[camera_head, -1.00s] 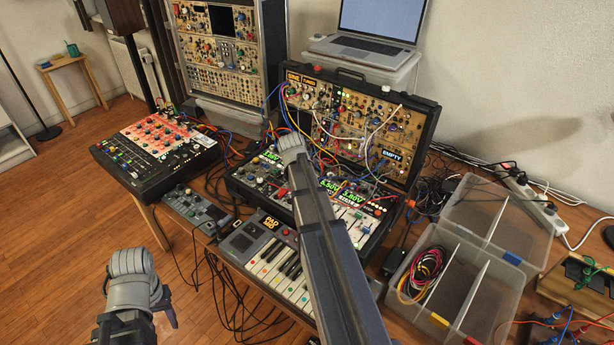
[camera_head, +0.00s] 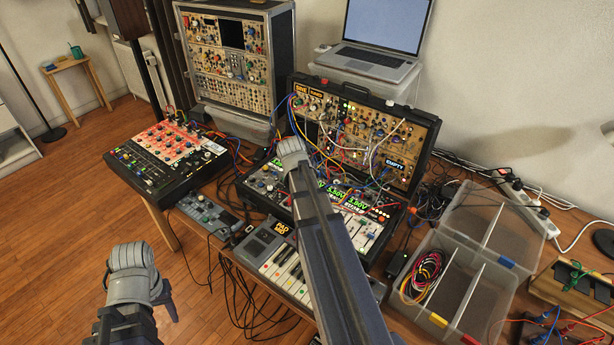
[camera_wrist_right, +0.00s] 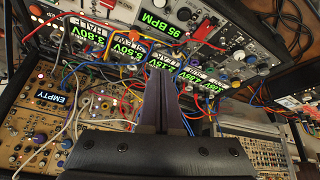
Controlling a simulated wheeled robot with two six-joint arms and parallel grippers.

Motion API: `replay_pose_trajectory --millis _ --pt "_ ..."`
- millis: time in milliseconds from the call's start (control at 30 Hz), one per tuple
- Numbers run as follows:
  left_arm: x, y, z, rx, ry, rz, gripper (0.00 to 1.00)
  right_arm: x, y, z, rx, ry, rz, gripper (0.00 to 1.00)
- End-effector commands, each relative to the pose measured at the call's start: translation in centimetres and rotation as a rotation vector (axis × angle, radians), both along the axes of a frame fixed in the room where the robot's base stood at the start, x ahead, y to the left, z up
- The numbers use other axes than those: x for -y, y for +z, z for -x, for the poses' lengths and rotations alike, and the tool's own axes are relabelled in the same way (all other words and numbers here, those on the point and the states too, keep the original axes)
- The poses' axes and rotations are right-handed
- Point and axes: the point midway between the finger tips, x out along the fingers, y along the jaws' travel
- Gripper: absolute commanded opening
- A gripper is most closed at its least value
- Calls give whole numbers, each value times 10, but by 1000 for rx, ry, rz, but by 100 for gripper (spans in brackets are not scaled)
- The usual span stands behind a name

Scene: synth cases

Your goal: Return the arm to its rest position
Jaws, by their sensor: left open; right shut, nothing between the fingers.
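My left arm (camera_head: 132,285) stands at the lower left of the head view, over the wood floor.
An open synth case (camera_head: 425,165) with many patch cables stands on the table. A small keyboard (camera_head: 288,268), a red-topped mixer (camera_head: 150,172) and a rack case (camera_head: 275,60) surround it. A laptop (camera_head: 385,25) stands behind. A clear divided box (camera_head: 510,225) is at right.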

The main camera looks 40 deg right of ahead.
Motion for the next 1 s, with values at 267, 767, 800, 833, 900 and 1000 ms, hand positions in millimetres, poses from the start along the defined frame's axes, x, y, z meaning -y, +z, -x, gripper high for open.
replay_pose_trajectory --millis 267,767,800,833,900,1000 --pt "0 1 0 0 0 0 50 -1 1 1 0 0 0 0" --pt "0 1 0 0 0 0 50 -63 -5 -2 -62 135 -25 0" --pt "0 1 0 0 0 0 50 -88 -7 0 -90 193 -36 0" --pt "0 1 0 0 0 0 50 -109 -9 1 -114 242 -44 0" --pt "0 1 0 0 0 0 50 -159 -13 9 -172 363 -63 0" --pt "0 1 0 0 0 0 50 -226 -18 28 -260 542 -86 0"
